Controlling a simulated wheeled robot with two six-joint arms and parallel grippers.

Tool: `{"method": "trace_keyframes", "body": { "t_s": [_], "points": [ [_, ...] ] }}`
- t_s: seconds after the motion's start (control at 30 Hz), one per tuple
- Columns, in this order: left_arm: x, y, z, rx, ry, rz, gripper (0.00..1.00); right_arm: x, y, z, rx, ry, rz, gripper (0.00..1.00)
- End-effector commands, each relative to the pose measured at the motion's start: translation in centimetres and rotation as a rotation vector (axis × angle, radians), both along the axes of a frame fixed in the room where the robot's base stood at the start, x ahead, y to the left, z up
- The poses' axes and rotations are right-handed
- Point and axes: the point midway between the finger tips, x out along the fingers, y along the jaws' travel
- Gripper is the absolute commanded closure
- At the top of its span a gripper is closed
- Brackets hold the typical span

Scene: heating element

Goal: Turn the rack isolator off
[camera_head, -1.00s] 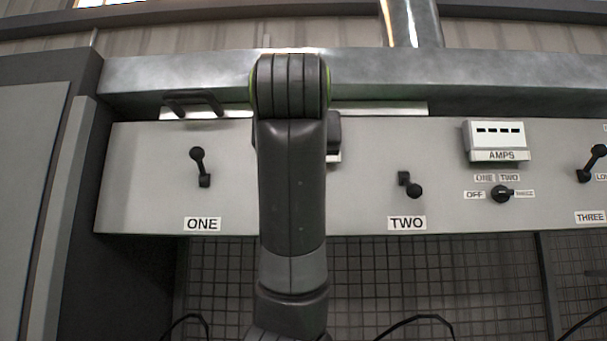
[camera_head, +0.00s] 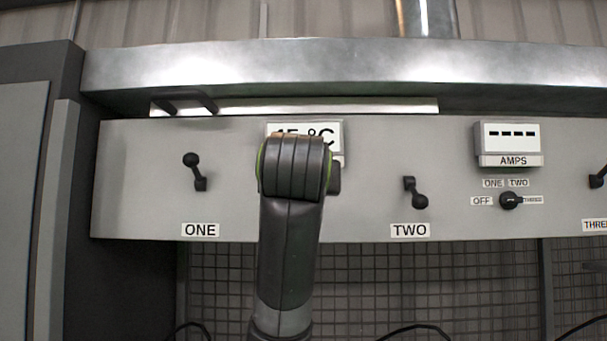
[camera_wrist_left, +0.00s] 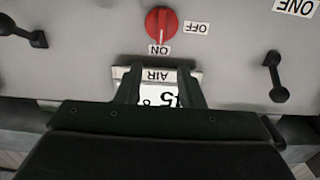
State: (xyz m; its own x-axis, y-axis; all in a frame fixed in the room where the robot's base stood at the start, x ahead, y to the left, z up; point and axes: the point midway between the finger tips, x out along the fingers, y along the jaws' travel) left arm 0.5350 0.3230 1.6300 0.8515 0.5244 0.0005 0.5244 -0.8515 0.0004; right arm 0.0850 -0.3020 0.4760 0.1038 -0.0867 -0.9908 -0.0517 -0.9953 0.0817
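A red rotary knob (camera_wrist_left: 161,24) sits on the grey panel in the left wrist view, which shows the panel upside down. An ON label (camera_wrist_left: 159,49) and an OFF label (camera_wrist_left: 195,28) are beside it. Its grip ridge looks lined up with ON. No label naming the rack isolator is readable. My left gripper (camera_wrist_left: 160,82) is open and empty, its fingers apart in front of the AIR temperature display (camera_wrist_left: 158,96), short of the knob. In the head view my left arm hides the knob and the gripper. My right gripper is not in view.
Lever ONE (camera_head: 194,172) and lever TWO (camera_head: 415,193) flank my arm on the panel (camera_head: 140,200). Further right are the AMPS display (camera_head: 508,140), a black selector knob (camera_head: 509,201) and lever THREE (camera_head: 598,180). A metal beam (camera_head: 330,65) runs above; wire mesh lies below.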

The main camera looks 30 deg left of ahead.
Motion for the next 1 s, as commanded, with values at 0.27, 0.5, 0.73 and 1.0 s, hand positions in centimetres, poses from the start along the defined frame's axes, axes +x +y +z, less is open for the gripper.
{"method": "trace_keyframes", "body": {
  "t_s": [0.27,0.5,0.73,1.0],
  "points": [
    [0.9,0.6,0.5,0.002,0.002,-0.001,0.65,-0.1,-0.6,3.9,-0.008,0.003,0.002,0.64],
    [3.5,2.4,0.3,0.001,0.008,0.003,0.65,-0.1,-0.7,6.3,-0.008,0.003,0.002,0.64],
    [7.0,4.4,0.2,0.001,0.006,0.0,0.65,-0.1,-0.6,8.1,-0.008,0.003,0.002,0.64],
    [8.5,5.3,0.0,0.002,0.001,-0.002,0.65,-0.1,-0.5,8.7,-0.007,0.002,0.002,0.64]
  ]
}}
